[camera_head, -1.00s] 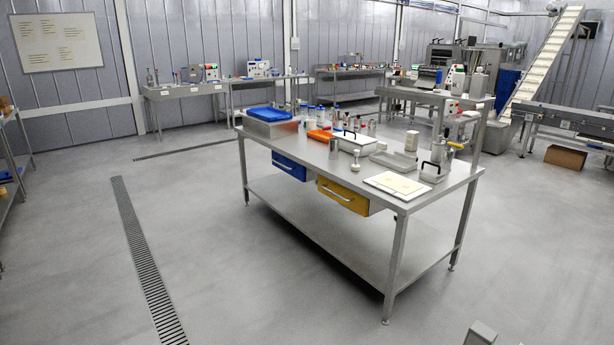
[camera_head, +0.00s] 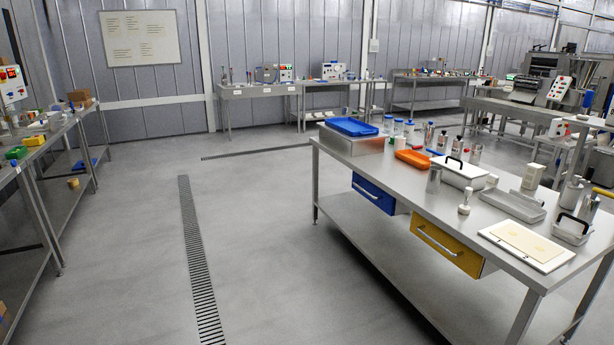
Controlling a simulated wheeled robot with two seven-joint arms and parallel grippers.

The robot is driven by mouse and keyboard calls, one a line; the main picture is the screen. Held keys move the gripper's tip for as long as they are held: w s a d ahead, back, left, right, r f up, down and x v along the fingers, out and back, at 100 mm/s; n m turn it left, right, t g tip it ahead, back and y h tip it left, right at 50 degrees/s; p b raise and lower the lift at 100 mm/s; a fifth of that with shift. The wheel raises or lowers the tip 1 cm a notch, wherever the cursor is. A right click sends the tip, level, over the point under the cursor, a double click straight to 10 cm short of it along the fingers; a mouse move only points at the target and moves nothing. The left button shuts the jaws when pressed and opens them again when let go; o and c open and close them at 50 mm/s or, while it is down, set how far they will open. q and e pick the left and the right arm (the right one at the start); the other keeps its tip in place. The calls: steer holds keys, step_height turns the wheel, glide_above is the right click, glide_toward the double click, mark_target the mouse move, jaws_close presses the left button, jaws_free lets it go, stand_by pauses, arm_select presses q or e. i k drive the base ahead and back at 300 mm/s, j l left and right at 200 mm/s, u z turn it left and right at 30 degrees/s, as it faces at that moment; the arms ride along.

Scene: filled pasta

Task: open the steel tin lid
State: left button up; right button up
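A steel tin (camera_head: 463,177) with a pale flat lid and a black arched handle stands on the steel table (camera_head: 400,217), towards its middle. Its lid looks seated on it. A smaller steel piece with a black handle (camera_head: 572,231) stands near the table's right end; I cannot tell whether it is a tin. A larger steel box (camera_head: 352,146) with a blue tray on top is at the table's far left end. Neither of my grippers is in view.
An orange tray (camera_head: 413,158), a shallow steel tray (camera_head: 514,207) and a white board with a pale sheet (camera_head: 526,245) share the tabletop. Blue and yellow drawers (camera_head: 447,250) hang under its front edge. Shelving (camera_head: 50,150) stands at left. The floor between is clear.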

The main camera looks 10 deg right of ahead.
mark_target(578, 228)
steer(key=i+z, duration=0.45)
steer(key=i+j+z, duration=0.15)
steer(key=i+z, duration=0.25)
steer(key=i, duration=0.3)
